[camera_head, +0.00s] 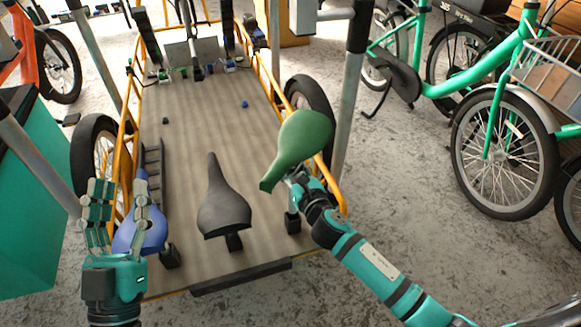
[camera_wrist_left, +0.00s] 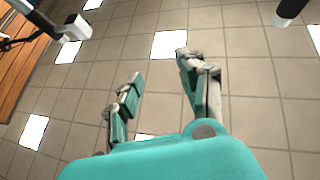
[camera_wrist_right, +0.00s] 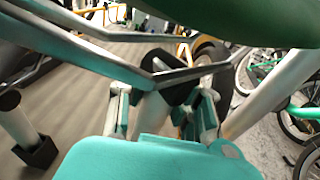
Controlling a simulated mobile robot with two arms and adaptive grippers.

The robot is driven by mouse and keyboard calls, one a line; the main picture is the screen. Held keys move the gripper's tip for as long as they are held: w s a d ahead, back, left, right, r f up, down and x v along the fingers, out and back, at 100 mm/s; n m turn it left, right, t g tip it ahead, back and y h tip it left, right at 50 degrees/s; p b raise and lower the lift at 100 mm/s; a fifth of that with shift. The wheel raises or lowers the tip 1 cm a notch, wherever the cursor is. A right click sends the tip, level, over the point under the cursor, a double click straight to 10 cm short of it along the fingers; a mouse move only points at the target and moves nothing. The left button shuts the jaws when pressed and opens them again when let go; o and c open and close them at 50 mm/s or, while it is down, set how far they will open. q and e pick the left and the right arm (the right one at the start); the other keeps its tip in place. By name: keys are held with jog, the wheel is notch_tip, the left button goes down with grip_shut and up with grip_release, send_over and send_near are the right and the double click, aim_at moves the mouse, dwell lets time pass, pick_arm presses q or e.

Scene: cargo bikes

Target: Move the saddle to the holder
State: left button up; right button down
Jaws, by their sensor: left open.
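A green saddle (camera_head: 302,138) is held up at the right side of the cargo bed, nose toward the lower left. My right gripper (camera_head: 297,175) is under it, shut on its underside. A grey-black saddle (camera_head: 222,205) sits on a black holder (camera_head: 234,243) in the middle of the bed. A blue saddle (camera_head: 155,236) is at the left, partly hidden by my left gripper (camera_head: 120,190), which is open and empty, fingers upward.
The cargo bed (camera_head: 205,115) has yellow rails (camera_head: 127,135) and wheels on both sides. Black holder blocks (camera_head: 170,257) (camera_head: 293,223) stand near its front edge. Grey poles (camera_head: 350,90) flank it. Green bikes (camera_head: 505,140) stand at the right, a teal box (camera_head: 35,210) at the left.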

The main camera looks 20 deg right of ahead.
pick_arm(q)
jog(key=s+r+t, duration=0.1)
jog(key=s+r+t+h, duration=0.1)
jog(key=shift+s+a+r+b, duration=0.15)
jog(key=shift+s+r+b, duration=0.05)
jog(key=shift+r+b, duration=0.2)
pick_arm(e)
jog(key=shift+f, duration=0.25)
pick_arm(q)
jog(key=shift+w+f+y, duration=0.3)
jog(key=shift+w+f, duration=0.15)
jog(key=shift+w, duration=0.05)
jog(key=shift+w+f+g, duration=0.1)
jog(key=shift+f+g, duration=0.2)
jog(key=shift+g, duration=0.1)
jog(key=shift+w+p, duration=0.2)
jog(key=shift+p, duration=0.1)
dwell(0.5)
jog(key=shift+w+f+g, duration=0.2)
jog(key=shift+g, duration=0.1)
jog(key=shift+f, duration=0.1)
jog(key=shift+f, duration=0.3)
jog(key=shift+s+r+t, duration=0.4)
jog(key=shift+s+r, duration=0.05)
jog(key=shift+r, duration=0.3)
pick_arm(e)
jog(key=shift+f, duration=0.3)
